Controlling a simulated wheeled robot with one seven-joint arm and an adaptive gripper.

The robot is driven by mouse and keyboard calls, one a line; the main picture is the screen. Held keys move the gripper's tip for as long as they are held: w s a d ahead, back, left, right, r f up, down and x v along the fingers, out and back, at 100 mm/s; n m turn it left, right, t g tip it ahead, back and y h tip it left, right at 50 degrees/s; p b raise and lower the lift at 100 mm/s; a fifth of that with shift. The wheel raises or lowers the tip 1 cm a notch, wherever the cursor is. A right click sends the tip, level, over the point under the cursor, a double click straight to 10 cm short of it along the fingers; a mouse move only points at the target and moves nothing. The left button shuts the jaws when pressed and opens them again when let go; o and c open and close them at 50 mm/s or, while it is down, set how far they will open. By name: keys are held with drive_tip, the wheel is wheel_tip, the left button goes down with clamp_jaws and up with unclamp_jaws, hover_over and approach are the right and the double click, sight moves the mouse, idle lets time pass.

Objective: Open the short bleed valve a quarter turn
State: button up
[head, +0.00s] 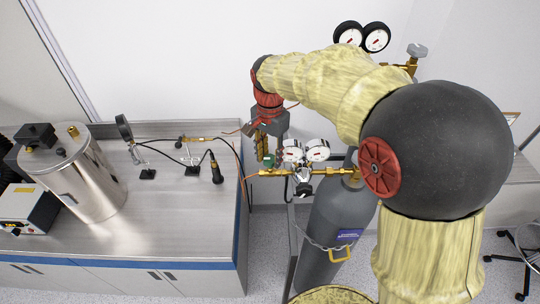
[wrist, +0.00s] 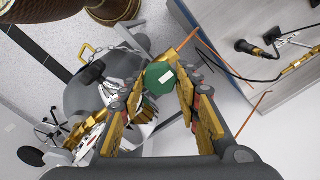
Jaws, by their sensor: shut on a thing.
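A small green knob with a white label (wrist: 159,77), which looks like the bleed valve's handle, sits between the fingers of my gripper (wrist: 163,88) in the wrist view. My gripper is shut on it, one yellow-padded finger on each side. In the head view my gripper (head: 264,148) points down at the left end of the brass regulator fitting (head: 272,173), and the green knob (head: 268,159) shows partly at its tips. The valve body under the knob is mostly hidden.
Two white gauges (head: 305,151) sit right of my gripper, above a grey cylinder (head: 335,225) with a chain. A steel bench (head: 190,235) to the left carries a metal vessel (head: 85,165) and a burner stand. Thin orange and black hoses run close to my gripper.

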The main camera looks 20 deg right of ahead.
sight(270, 158)
drive_tip(key=o, duration=1.2)
drive_tip(key=shift+c, duration=0.2)
wheel_tip(270, 158, up, 12)
idle(0.4)
